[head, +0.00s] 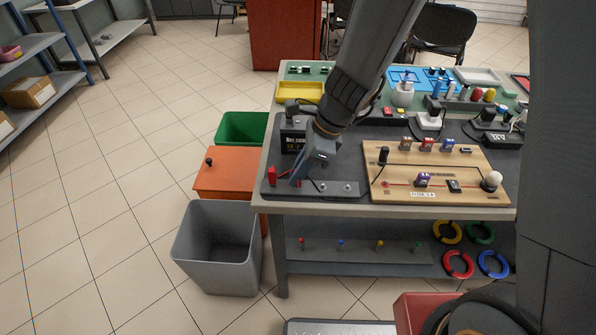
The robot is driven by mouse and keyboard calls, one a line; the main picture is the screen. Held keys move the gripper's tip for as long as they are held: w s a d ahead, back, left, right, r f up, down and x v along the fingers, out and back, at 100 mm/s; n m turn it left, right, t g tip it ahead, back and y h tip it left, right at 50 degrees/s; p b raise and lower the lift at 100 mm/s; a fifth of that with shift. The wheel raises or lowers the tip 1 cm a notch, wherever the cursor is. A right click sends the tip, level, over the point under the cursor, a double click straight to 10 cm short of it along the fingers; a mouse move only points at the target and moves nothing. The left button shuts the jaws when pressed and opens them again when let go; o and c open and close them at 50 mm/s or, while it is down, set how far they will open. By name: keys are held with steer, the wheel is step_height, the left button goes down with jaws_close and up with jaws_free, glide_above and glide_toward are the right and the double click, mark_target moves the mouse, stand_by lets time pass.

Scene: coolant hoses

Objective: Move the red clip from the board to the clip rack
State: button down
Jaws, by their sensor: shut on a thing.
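My gripper (298,178) reaches down over the near left part of the table, at the clip rack (333,189), a dark grey strip with small round posts along the front edge. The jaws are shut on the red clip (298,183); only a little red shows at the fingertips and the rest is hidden. I cannot tell whether it touches the rack. An upright red piece (271,176) stands at the rack's left end, with a thin red line running toward my gripper. The wooden board (474,196) lies right of the rack, with a black clip (383,156) at its left side.
A dark box (292,139) with a label stands just behind my gripper. The board also carries coloured blocks, a purple part (423,180) and a white bulb (491,181). A grey bin (215,250) and an orange cabinet (228,170) stand left of the table.

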steer(key=c, duration=1.4)
jaws_free()
steer(key=p+v, duration=0.5)
steer(key=p, duration=0.1)
steer(key=a+p+v, duration=0.1)
steer(key=p+v, duration=0.1)
steer(key=v, duration=0.1)
steer(key=shift+d+r+p, duration=0.15)
steer(key=shift+r+p, duration=0.25)
steer(key=shift+r, duration=0.1)
